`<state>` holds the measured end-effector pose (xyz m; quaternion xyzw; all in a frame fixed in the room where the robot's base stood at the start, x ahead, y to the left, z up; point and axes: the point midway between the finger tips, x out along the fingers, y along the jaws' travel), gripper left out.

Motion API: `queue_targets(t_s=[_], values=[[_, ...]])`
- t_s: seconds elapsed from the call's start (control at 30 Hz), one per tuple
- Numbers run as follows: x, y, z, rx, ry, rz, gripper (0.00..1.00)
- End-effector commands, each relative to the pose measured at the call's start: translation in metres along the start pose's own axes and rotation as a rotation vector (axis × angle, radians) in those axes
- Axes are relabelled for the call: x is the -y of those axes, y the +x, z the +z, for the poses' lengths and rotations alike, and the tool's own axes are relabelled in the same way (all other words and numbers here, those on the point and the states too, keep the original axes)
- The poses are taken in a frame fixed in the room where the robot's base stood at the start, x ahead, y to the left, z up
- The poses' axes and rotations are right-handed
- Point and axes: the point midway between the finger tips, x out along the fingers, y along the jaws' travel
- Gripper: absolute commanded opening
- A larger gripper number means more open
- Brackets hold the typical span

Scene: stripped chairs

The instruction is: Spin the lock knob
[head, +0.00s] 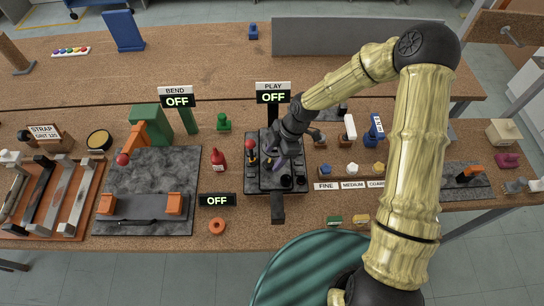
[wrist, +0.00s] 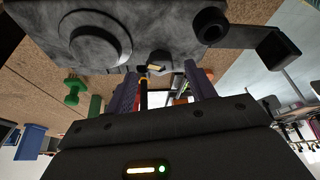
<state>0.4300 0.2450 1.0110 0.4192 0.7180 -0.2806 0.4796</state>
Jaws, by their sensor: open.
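A dark grey fixture (head: 256,184) with several small parts on top stands on the bench below the PLAY sign (head: 273,93). A black round knob (head: 287,181) sits at its right front, and a red ball-topped lever (head: 251,145) at its left. I cannot tell for sure which part is the lock knob. My gripper (head: 275,163) is over the fixture, its purple fingers pointing down. In the wrist view my gripper (wrist: 162,88) is open, with a thin black stem with a yellow band (wrist: 143,90) showing between the fingers. A wide round grey boss (wrist: 95,40) and a black ring (wrist: 210,27) show close by.
A red bottle (head: 218,159) and an OFF display (head: 217,199) stand left of the fixture. A black handle (head: 277,208) juts out at its front. Blocks and grit labels (head: 350,185) lie to the right. A grey clamp plate (head: 150,170) lies further left.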

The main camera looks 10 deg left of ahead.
Motion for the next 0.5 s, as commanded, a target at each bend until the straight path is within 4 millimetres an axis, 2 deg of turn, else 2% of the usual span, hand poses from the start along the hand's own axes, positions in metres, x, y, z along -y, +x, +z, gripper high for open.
queue_targets(t_s=[0.2,0.5], values=[[0.000,0.021,0.000,0.000,0.000,0.000,0.55],[-0.001,0.023,0.000,0.000,0.000,0.001,0.53]])
